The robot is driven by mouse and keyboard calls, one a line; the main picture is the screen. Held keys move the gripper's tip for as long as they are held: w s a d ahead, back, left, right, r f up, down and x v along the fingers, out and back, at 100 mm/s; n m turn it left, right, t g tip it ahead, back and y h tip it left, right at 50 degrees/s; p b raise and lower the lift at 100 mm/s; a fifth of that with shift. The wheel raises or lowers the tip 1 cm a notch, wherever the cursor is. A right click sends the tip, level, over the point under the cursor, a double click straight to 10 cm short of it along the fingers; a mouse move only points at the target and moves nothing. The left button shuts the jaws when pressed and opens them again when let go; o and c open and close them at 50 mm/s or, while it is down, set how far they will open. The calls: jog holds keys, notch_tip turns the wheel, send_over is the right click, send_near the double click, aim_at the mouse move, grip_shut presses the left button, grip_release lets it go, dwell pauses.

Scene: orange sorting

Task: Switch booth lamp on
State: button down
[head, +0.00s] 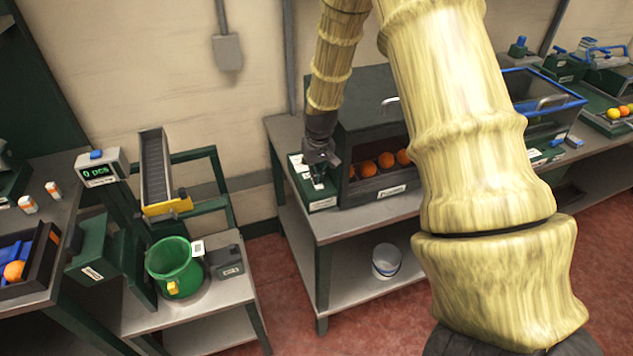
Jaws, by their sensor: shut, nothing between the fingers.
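The booth (372,112) is a dark box on the middle bench, with a handle on its upper front. Several oranges (386,160) lie in its open front, and no lamp glow is plain in it. A small green box with white labels (322,204) stands against the booth's left side. My gripper (318,184) points down over this green box, close to or touching its top; I cannot tell which. Its fingers are shut and hold nothing. Any switch under the fingertips is hidden or too small to make out. My arm covers the booth's right part.
A green bucket (174,268) stands on a low stand at left, below a dark chute (156,172). A counter display (101,170) stands left of the chute. A blue-rimmed crate (545,100) is right of the booth. A white bucket (386,260) sits on the lower shelf.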

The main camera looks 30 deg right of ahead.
jog(key=shift+r+p, duration=2.4)
jog(key=shift+r, duration=1)
jog(key=s+a+f+b, duration=0.1)
jog(key=s+a+f, duration=0.5)
jog(key=f, duration=0.3)
jog(key=s+a+f+b, duration=0.2)
jog(key=s+a+f, duration=0.45)
jog(key=f, duration=0.25)
jog(key=s+a+f+b, duration=0.1)
jog(key=s+f, duration=0.3)
jog(key=s, duration=0.5)
jog(key=s+a+f+n+g+b, duration=0.1)
jog(key=s+a+f, duration=0.3)
jog(key=s, duration=0.5)
jog(key=s+a+f+n+b, duration=0.1)
jog(key=s+a+f, duration=0.2)
jog(key=s, duration=0.6)
notch_tip(320, 180, down, 2)
jog(key=shift+f+g+b, duration=0.1)
jog(key=shift+g+b, duration=0.2)
jog(key=shift+g, duration=0.1)
jog(key=shift+w, duration=0.1)
